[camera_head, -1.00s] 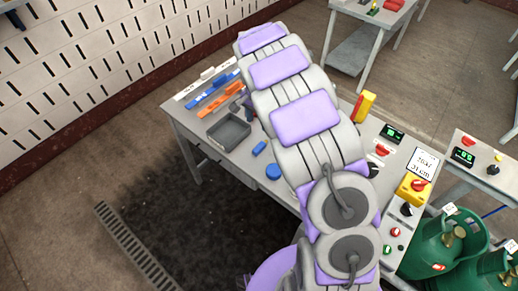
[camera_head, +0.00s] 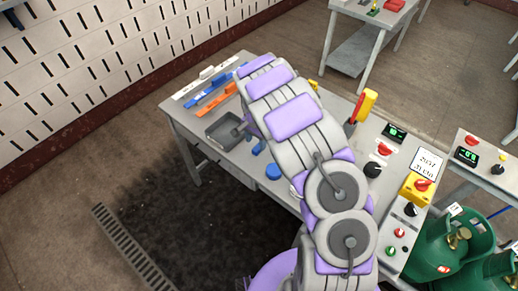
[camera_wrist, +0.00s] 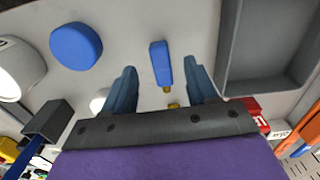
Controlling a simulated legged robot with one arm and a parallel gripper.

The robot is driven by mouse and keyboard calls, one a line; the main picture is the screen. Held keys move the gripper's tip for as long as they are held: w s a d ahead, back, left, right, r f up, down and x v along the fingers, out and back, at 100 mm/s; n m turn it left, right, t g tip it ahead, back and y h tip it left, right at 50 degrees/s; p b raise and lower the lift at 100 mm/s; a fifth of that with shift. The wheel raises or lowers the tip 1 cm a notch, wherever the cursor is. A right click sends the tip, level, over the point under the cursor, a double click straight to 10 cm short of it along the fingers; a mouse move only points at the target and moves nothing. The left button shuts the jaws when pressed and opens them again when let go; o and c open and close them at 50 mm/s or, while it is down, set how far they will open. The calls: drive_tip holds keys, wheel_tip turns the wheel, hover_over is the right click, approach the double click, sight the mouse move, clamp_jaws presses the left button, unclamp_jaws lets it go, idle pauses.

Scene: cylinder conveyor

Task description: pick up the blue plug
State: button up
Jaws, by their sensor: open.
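The blue plug (camera_wrist: 161,62) is a small elongated blue block with a brass tip. It lies on the grey table top. In the head view the blue plug (camera_head: 259,147) shows in part beside my arm. My gripper (camera_wrist: 162,66) is open and empty. Its two blue-grey fingers appear on either side of the plug in the wrist view, with gaps on both sides. I cannot tell how far above the table the fingertips are. In the head view my gripper is mostly hidden by my arm.
A round blue cap (camera_wrist: 76,46) sits near the plug. A grey tray (camera_wrist: 228,55) stands on the other side. Blue and orange bars (camera_head: 215,98) lie at the table's far left. A control panel with knobs (camera_head: 373,170) is right of my arm.

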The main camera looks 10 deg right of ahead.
sight(256, 149)
wheel_tip(256, 149, down, 5)
drive_tip(key=shift+f+b, duration=0.1)
drive_tip(key=shift+b, duration=0.7)
clamp_jaws()
